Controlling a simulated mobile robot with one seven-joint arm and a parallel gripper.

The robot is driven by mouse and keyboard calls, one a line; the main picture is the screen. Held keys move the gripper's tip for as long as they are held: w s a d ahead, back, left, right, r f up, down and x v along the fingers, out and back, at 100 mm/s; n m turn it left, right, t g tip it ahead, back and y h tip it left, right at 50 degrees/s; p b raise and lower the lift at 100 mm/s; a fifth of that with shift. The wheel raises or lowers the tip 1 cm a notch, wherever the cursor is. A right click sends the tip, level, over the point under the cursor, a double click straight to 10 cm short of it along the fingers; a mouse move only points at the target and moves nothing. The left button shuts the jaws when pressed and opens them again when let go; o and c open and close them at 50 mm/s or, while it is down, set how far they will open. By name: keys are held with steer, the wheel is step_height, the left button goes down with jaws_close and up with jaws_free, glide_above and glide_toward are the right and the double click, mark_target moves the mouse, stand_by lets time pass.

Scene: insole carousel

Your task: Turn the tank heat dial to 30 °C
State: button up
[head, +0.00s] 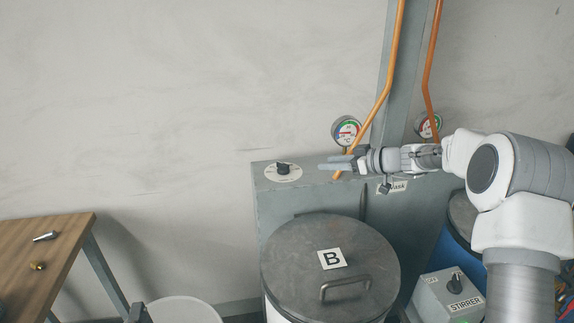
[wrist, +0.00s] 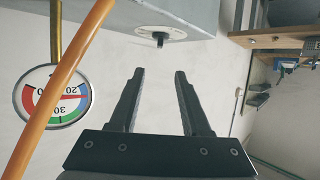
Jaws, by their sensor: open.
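The heat dial (head: 283,168) is a black knob on a round white scale plate, on top of the grey cabinet (head: 300,205) in the head view. It also shows at the top of the wrist view (wrist: 160,38), ahead of the fingertips. The scale marks are too small to read. My gripper (head: 328,163) is open and empty, to the right of the dial and apart from it. In the wrist view, its two dark fingers (wrist: 158,74) are spread with a clear gap between them.
Orange pipes (head: 385,85) run down close to my gripper, one crossing the left of the wrist view. A round gauge (head: 346,131) is behind it. Lidded tank B (head: 300,255) stands below. A stirrer box (head: 447,295) is at lower right, a wooden table (head: 65,245) at left.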

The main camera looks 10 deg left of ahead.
mark_target(287, 165)
steer(key=p+x, duration=0.3)
steer(key=x, duration=1.3)
steer(key=shift+a+f, duration=0.1)
steer(key=shift+a, duration=0.05)
jaws_close()
